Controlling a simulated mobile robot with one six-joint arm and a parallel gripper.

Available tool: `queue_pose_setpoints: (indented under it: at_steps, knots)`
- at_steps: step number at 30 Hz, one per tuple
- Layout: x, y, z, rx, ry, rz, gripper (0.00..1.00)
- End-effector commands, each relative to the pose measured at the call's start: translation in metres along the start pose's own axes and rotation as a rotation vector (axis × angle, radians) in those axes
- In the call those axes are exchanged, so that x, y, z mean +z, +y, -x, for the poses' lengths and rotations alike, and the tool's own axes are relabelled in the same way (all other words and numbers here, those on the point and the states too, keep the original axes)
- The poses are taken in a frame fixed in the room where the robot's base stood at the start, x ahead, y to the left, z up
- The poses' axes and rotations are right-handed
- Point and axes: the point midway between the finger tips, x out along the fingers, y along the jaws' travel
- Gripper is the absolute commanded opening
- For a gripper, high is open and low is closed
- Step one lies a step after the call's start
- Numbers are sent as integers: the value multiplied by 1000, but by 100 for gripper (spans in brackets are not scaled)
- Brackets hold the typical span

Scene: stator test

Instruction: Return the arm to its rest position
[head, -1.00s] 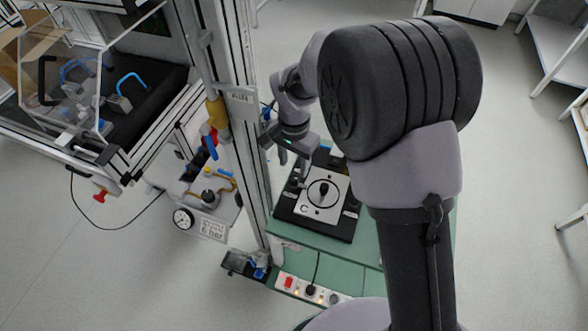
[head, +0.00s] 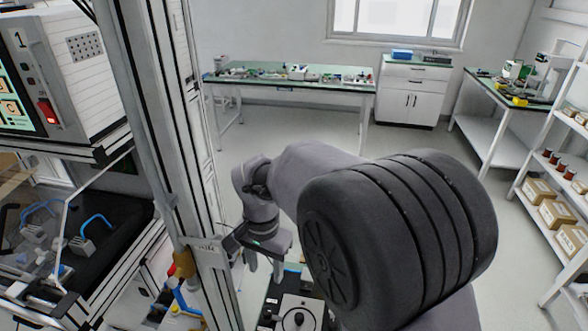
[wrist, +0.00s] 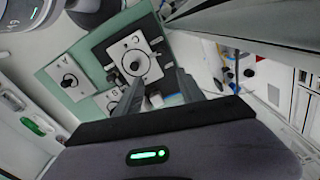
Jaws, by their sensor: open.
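My gripper (head: 264,264) hangs beside the upright aluminium post in the head view, above the green-topped stand. In the wrist view its two fingers (wrist: 158,90) are spread apart with nothing between them. A square pale plate with a round black knob (wrist: 135,62) lies on a black base below the fingers, apart from them. The same plate (head: 298,315) is partly cut off at the bottom of the head view. My arm's bulky dark joint hides much of the lower right there.
The aluminium post (head: 185,150) stands close left of my gripper. A machine enclosure (head: 75,245) fills the left. A green-topped bench (head: 290,82), white cabinet (head: 410,95) and shelves with boxes (head: 555,212) stand farther off. The wrist view shows another knobbed plate (wrist: 68,80).

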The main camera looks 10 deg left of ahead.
Motion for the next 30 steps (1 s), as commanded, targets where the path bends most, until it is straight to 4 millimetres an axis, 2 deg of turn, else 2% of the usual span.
queue_pose_setpoints:
  at_steps: [2,3,5,6,9,12,15,18,30]
  knots:
    - [-6,34,34,-58,32,-18,47]
    - [-6,61,55,-97,57,-28,47]
    - [3,107,82,-156,104,-39,47]
    - [13,137,96,-193,142,-46,47]
    - [46,198,112,-263,246,-58,47]
    - [77,236,109,-301,338,-67,47]
    - [96,255,102,-316,398,-68,47]
    - [104,262,98,-320,423,-67,47]
    - [104,261,99,-321,423,-65,47]
